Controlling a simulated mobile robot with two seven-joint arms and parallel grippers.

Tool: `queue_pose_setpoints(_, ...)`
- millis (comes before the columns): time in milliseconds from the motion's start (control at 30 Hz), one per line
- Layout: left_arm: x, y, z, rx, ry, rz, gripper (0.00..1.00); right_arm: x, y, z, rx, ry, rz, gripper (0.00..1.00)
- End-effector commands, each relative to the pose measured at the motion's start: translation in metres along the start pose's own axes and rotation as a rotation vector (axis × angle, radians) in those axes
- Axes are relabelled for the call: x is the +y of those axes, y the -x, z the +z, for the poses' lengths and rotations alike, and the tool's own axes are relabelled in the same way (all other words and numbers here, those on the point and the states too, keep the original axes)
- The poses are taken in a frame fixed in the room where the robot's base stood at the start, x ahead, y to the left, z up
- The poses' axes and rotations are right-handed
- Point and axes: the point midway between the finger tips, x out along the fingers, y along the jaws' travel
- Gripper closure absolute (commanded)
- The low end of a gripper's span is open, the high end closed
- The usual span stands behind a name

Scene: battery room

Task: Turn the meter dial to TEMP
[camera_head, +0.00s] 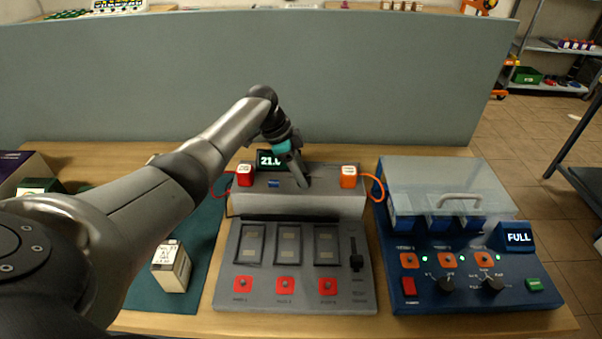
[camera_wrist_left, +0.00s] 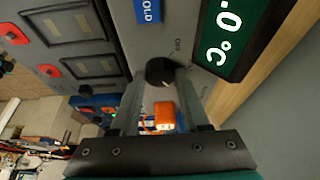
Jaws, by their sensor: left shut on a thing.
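The grey meter box (camera_head: 300,202) stands at the back of the grey panel unit. Its display (camera_head: 267,159) reads about 21 in the head view, partly covered by my arm; the wrist view shows the display (camera_wrist_left: 222,35) ending in "0 °C". The black meter dial (camera_wrist_left: 160,70) sits between the fingertips of my left gripper (camera_wrist_left: 158,84), which is shut on it. In the head view my left gripper (camera_head: 303,181) reaches down onto the box top and hides the dial. The dial's lettering is only partly legible; "OFF" shows beside it. My right gripper is not in view.
A red block (camera_head: 245,176) and an orange block (camera_head: 349,177) with cables flank the meter. A blue HOLD button (camera_wrist_left: 148,10) is near the dial. A blue charger (camera_head: 470,285) with a clear lid stands right. A boxed battery (camera_head: 171,267) sits on the green mat.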

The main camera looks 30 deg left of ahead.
Motion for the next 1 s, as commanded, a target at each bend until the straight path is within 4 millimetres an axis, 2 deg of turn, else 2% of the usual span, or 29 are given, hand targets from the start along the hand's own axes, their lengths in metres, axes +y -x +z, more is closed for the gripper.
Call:
queue_pose_setpoints(33,0.001,-0.001,0.001,-0.002,-0.001,0.001,1.00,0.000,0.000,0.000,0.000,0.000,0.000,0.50)
queue_pose_setpoints(67,0.001,-0.001,0.001,-0.002,-0.001,0.001,0.53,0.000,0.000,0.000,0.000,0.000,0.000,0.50)
queue_pose_setpoints(300,0.000,-0.001,0.000,-0.001,0.000,0.001,0.26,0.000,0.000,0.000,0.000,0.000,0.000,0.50)
queue_pose_setpoints(667,0.000,0.005,0.000,0.001,0.000,-0.001,0.24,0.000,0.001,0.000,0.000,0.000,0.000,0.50)
queue_pose_setpoints(867,-0.001,0.037,0.000,0.000,-0.001,-0.005,0.24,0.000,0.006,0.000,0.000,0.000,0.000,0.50)
queue_pose_setpoints(1000,-0.001,0.072,0.000,0.000,-0.001,-0.005,0.24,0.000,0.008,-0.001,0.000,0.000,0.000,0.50)
